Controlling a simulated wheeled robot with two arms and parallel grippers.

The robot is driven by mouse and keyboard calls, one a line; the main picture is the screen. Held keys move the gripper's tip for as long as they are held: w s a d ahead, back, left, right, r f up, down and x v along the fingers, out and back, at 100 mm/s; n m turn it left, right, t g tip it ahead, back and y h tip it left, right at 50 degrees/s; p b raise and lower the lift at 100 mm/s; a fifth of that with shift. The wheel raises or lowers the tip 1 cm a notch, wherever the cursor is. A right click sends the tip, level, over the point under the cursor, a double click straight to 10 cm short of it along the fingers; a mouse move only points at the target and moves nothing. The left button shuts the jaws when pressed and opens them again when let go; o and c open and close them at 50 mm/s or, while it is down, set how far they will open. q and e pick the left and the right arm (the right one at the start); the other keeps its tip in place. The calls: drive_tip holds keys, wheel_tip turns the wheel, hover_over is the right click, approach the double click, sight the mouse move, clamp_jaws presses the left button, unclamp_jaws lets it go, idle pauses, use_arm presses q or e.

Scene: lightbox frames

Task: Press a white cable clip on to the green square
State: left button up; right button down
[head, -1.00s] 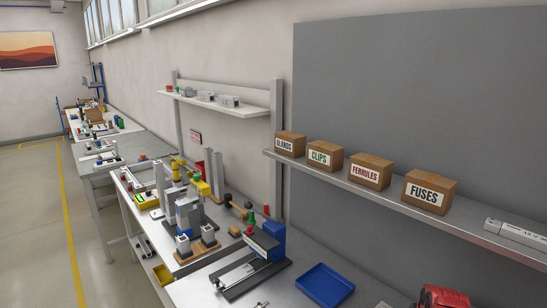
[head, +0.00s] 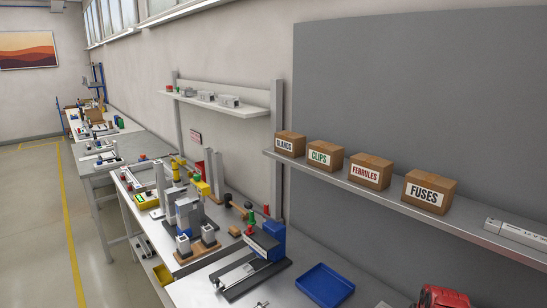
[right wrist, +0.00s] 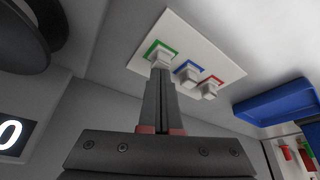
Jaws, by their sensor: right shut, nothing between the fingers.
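A white plate (right wrist: 205,45) shows in the right wrist view with a green square (right wrist: 151,47), a blue square (right wrist: 181,68) and a red square (right wrist: 216,80) in a row. A white cable clip (right wrist: 160,60) is at the green square, partly hidden by my fingertips. More white clips are at the blue square (right wrist: 189,77) and the red square (right wrist: 208,91). My right gripper (right wrist: 160,73) is shut and empty, its tips right at the clip on green; I cannot tell if they touch it. My left gripper is in neither view.
A blue tray (head: 325,285) lies on the bench in the head view and shows at the right of the wrist view (right wrist: 275,104). A black-based press with a blue block (head: 271,240) stands left of it.

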drive_tip(key=shift+s+f, duration=0.1)
drive_tip(key=shift+s, duration=0.05)
wheel_tip(320, 180, up, 2)
drive_tip(key=shift+r+p, duration=0.5)
drive_tip(key=shift+r, duration=2.05)
